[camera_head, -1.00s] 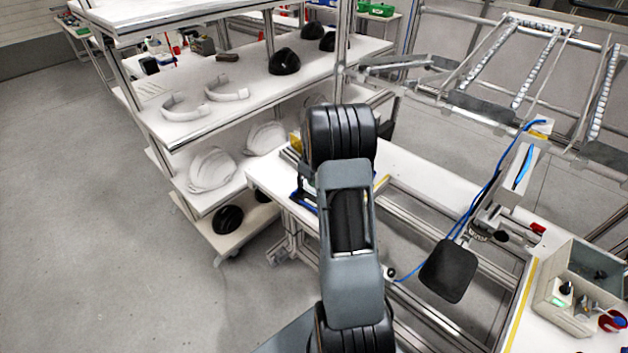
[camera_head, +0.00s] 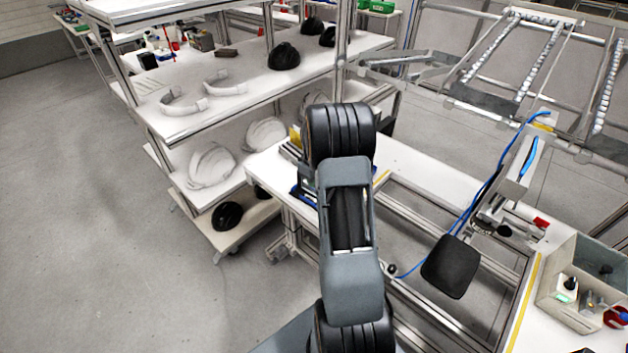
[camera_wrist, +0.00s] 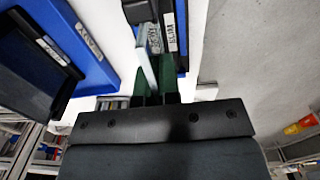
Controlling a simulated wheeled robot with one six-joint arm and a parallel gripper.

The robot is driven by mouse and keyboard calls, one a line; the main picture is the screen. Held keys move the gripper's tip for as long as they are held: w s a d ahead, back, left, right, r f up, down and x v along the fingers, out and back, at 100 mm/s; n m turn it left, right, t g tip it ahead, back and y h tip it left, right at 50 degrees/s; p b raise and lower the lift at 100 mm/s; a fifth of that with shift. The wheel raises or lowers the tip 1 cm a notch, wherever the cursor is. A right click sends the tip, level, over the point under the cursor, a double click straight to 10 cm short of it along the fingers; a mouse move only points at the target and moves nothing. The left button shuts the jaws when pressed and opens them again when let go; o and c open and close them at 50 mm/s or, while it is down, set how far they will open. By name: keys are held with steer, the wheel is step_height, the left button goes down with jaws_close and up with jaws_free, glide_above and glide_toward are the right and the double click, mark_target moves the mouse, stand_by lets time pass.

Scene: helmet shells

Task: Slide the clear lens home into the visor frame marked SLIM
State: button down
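My gripper (camera_wrist: 156,88) is at the middle of the wrist view, its two green fingers pointing up the picture. A thin pale strip, which looks like the clear lens (camera_wrist: 147,68) seen edge-on, runs between the fingers, and they appear shut on it. Just beyond, a dark visor frame (camera_wrist: 181,42) stands with a white label that seems to read SLIM sideways. The lens is close beside or at this frame; I cannot tell if it has entered. In the head view my arm hides the gripper, lens and frame.
The head view shows helmet shelves (camera_head: 225,85) left, and a grey bin (camera_head: 590,275) and black pad (camera_head: 451,266) right.

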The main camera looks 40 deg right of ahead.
steer(key=shift+f, duration=0.25)
steer(key=c, duration=1.2)
jaws_free()
steer(key=shift+c, duration=0.2)
steer(key=shift+r, duration=0.1)
step_height(320, 180, up, 14)
steer(key=b, duration=0.1)
